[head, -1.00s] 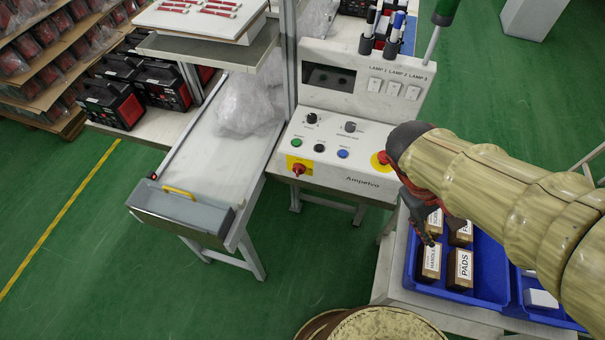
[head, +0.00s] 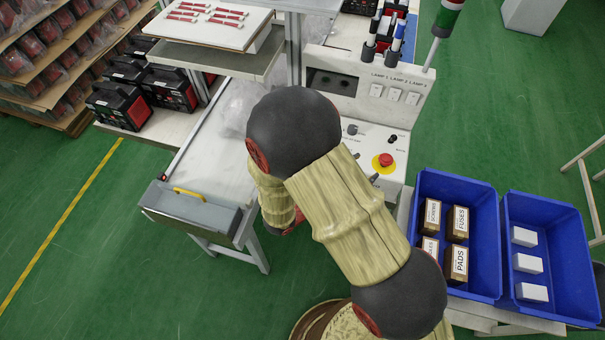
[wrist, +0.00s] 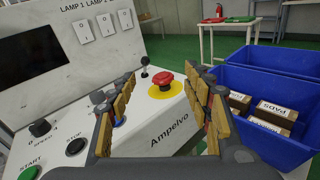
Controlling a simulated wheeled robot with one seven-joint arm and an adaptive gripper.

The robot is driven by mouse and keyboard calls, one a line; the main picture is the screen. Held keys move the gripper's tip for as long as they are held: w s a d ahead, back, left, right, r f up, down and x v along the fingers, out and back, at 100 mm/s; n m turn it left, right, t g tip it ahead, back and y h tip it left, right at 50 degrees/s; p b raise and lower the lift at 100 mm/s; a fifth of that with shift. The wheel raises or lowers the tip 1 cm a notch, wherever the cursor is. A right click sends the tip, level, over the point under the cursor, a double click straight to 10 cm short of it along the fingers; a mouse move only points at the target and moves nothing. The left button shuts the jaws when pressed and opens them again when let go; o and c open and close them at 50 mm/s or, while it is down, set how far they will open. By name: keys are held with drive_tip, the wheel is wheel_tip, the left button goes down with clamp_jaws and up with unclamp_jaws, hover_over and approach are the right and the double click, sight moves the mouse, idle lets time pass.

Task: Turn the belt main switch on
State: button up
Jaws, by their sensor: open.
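The control panel (head: 372,140), labelled Ampelvo in the wrist view (wrist: 160,118), stands beside the conveyor. The red rotary switch on a yellow plate at its lower left, seen earlier, is now hidden behind my arm in the head view and outside the wrist view. I cannot read a belt main switch label. My gripper (wrist: 167,78) is open and empty in front of the panel, its fingers on either side of the red mushroom button (wrist: 167,80) in the picture. That button also shows in the head view (head: 386,160). The green START button (wrist: 30,173) and black STOP button (wrist: 75,146) are lower left.
Blue bins stand right of the panel: one (head: 427,210) holds labelled boxes, the other (head: 575,250) white blocks. A grey tray with a yellow handle (head: 189,194) is at the conveyor's front end. A signal lamp (head: 447,18) rises behind the panel. Green floor is clear at left.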

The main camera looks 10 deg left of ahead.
drive_tip(key=s+a+f+n+t+y+p, duration=0.1)
drive_tip(key=s+a+f+n+t+y, duration=0.2)
drive_tip(key=a+f+n+y, duration=0.4)
drive_tip(key=s+a+f+n+t+y+p, duration=0.25)
drive_tip(key=a+f+n+y, duration=0.3)
drive_tip(key=a, duration=0.45)
drive_tip(key=w+f+b, duration=0.1)
drive_tip(key=w, duration=0.6)
drive_tip(key=shift+w, duration=0.25)
drive_tip(key=shift+a+f, duration=0.1)
drive_tip(key=c, duration=0.3)
drive_tip(key=c, duration=0.8)
drive_tip(key=shift+c, duration=0.3)
